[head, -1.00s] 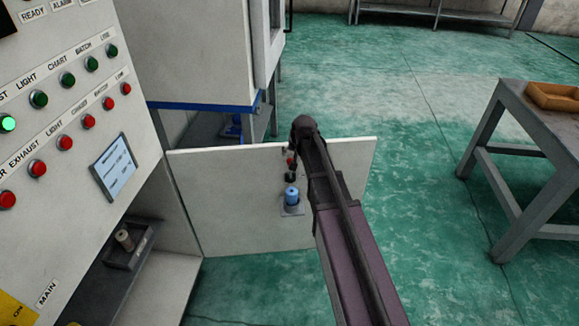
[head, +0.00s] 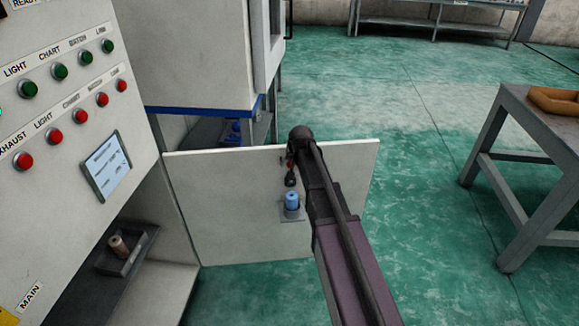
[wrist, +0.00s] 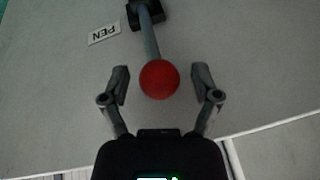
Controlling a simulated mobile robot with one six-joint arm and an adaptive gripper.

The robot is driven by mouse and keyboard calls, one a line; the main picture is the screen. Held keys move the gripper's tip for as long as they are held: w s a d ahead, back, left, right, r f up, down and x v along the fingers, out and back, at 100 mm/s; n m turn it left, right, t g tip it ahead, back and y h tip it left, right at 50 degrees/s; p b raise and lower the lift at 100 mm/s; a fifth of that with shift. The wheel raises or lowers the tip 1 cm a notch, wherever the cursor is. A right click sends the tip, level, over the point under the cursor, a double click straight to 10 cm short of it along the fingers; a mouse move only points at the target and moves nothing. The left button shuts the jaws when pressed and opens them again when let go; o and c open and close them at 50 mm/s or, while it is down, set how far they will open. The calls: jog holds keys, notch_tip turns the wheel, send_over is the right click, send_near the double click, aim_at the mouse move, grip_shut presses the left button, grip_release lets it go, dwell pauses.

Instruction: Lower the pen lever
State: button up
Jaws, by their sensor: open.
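The pen lever's red ball knob (wrist: 159,79) is in the middle of the wrist view. Its grey shaft (wrist: 149,38) runs up to a black mount (wrist: 145,15) on a pale panel. A label reading PEN (wrist: 104,34) is left of the shaft. My gripper (wrist: 161,76) is open, with one finger on each side of the knob and a gap visible on both sides. In the head view, a small red spot beside the arm's end seems to be the knob (head: 291,164). The arm partly hides the gripper and lever there.
The pale panel (head: 235,220) stands beside the control cabinet with its buttons and screen (head: 106,165). A blue cylinder (head: 292,201) is mounted on the panel below the arm's end. A grey table (head: 540,120) stands right, with open green floor between.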

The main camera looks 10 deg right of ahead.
grip_shut()
jog(key=shift+a, duration=0.1)
